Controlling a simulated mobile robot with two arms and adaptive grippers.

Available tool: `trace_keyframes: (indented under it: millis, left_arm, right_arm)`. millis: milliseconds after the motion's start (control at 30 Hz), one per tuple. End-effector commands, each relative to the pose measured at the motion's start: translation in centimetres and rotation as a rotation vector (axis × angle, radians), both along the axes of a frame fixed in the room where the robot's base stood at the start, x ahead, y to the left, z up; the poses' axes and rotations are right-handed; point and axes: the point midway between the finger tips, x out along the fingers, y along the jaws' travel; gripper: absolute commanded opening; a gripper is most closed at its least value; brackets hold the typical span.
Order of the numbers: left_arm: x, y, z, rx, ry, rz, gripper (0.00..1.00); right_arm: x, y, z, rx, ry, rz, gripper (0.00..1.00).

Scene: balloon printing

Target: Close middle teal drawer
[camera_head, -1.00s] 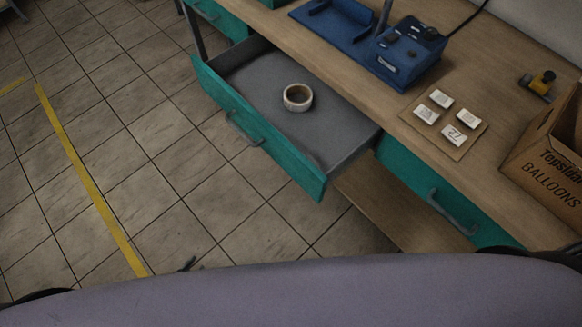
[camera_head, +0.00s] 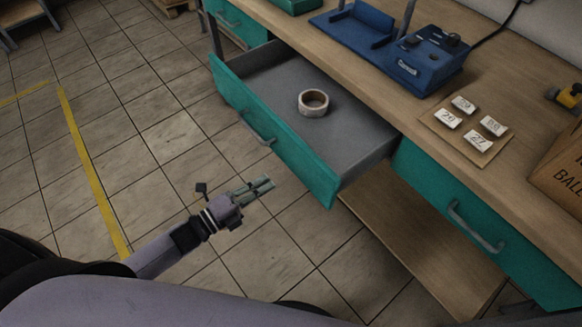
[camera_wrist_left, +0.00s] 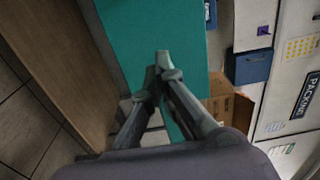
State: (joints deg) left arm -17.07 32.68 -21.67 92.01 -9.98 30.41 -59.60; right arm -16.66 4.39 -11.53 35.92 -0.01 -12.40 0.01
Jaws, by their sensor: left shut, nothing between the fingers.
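The middle teal drawer (camera_head: 290,150) is pulled out from the workbench, with its teal front facing the floor aisle. A roll of tape (camera_head: 313,103) lies inside it. A grey handle (camera_head: 258,133) sits on its front. My left gripper (camera_head: 266,186) is shut and empty, in front of and below the drawer front, apart from it. In the left wrist view the shut fingers (camera_wrist_left: 160,72) show in front of a teal panel (camera_wrist_left: 140,30); I cannot tell which drawer it belongs to. My right gripper is not seen.
The wooden bench top (camera_head: 400,110) carries a blue device (camera_head: 425,65) and numbered white tiles on a board (camera_head: 465,133). A cardboard box (camera_head: 560,170) stands at the right. Another teal drawer (camera_head: 480,215) is closed at the right. Tiled floor to the left is clear.

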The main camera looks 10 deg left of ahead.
Motion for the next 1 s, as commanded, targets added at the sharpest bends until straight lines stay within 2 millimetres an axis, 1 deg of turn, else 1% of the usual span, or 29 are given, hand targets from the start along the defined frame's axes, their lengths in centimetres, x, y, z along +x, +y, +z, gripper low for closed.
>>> trace_keyframes:
  millis: [33, 200, 400, 600, 1000]
  left_arm:
    - [1.0, -0.7, 0.3, -0.002, -0.004, 0.001, 0.0]
    - [3.8, -2.9, 0.2, -0.002, -0.003, 0.001, 0.0]
    - [6.0, -4.5, 0.1, -0.002, 0.001, 0.002, 0.0]
    - [6.7, -5.2, 0.0, -0.001, 0.002, 0.001, 0.0]
    - [6.8, -5.3, -0.1, -0.001, 0.002, 0.002, 0.0]
  right_arm:
    - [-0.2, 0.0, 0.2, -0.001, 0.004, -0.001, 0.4]
    - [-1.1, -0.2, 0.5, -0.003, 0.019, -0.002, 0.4]
    - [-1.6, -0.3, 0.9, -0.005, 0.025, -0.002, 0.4]
    - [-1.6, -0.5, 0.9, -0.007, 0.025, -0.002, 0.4]
    - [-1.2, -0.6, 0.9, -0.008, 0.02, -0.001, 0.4]
